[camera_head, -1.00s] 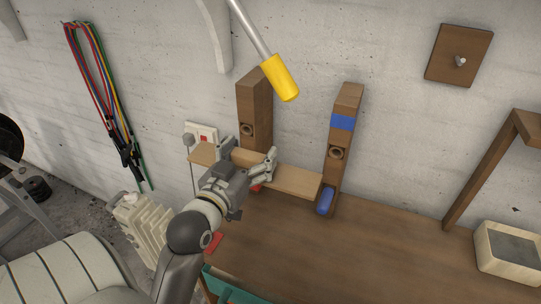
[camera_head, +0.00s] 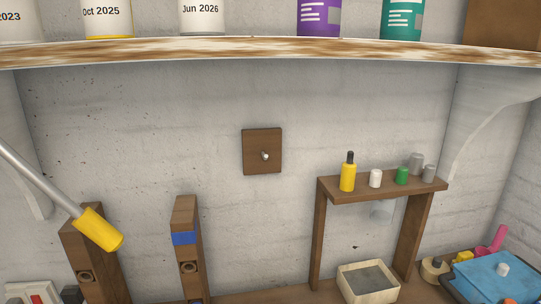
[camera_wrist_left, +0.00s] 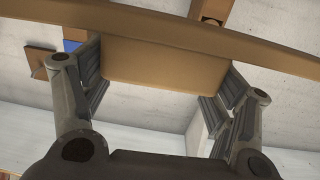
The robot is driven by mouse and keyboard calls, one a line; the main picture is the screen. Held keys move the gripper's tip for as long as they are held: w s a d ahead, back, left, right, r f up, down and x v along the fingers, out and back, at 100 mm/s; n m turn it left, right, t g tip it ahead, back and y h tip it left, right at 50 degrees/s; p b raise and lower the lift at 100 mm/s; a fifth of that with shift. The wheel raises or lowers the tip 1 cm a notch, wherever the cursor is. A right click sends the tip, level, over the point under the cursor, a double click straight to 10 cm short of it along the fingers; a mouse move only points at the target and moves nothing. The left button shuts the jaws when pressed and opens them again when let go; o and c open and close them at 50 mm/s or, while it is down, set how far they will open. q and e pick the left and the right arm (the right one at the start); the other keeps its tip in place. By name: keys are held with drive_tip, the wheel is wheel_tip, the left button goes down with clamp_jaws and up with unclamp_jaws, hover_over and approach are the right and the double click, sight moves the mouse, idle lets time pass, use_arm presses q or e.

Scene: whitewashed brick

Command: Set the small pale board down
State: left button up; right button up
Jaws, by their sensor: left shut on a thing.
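In the left wrist view my left gripper (camera_wrist_left: 165,90) is shut on the small pale board (camera_wrist_left: 160,68), which lies between its two fingers. A long tan strip (camera_wrist_left: 255,48) crosses above the fingers in that view; I cannot tell whether it is part of the same board. My left gripper and the board are out of the head view. My right gripper is in neither view. Whether anything supports the board from below is hidden.
Two wooden posts, one plain (camera_head: 98,255) and one with a blue band (camera_head: 187,255), stand at the lower left. A yellow-ended rod (camera_head: 98,228) hangs before them. A small wooden stand (camera_head: 330,195), a pale box (camera_head: 368,298) and a blue box (camera_head: 490,275) are to the right.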

use_arm(q)
drive_tip(key=shift+m+h, duration=0.4)
drive_tip(key=shift+h, duration=0.4)
drive_tip(key=d+f, duration=0.2)
drive_tip(key=d+f+b, duration=0.1)
drive_tip(key=d+f, duration=0.1)
drive_tip(key=d+f+b, duration=0.1)
drive_tip(key=d, duration=0.1)
drive_tip(key=shift+s+f, duration=0.3)
drive_tip(key=shift+f, duration=0.1)
use_arm(e)
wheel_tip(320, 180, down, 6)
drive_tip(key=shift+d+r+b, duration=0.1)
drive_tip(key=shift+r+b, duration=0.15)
drive_tip(key=shift+b, duration=1)
use_arm(q)
drive_tip(key=s+d+f+m+h, duration=0.1)
drive_tip(key=d+f, duration=0.3)
drive_tip(key=d, duration=0.5)
drive_tip(key=shift+s+t+h, duration=0.3)
drive_tip(key=shift+s+h, duration=0.1)
drive_tip(key=shift+s, duration=0.1)
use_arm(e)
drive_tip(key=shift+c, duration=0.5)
use_arm(q)
drive_tip(key=shift+d, duration=0.1)
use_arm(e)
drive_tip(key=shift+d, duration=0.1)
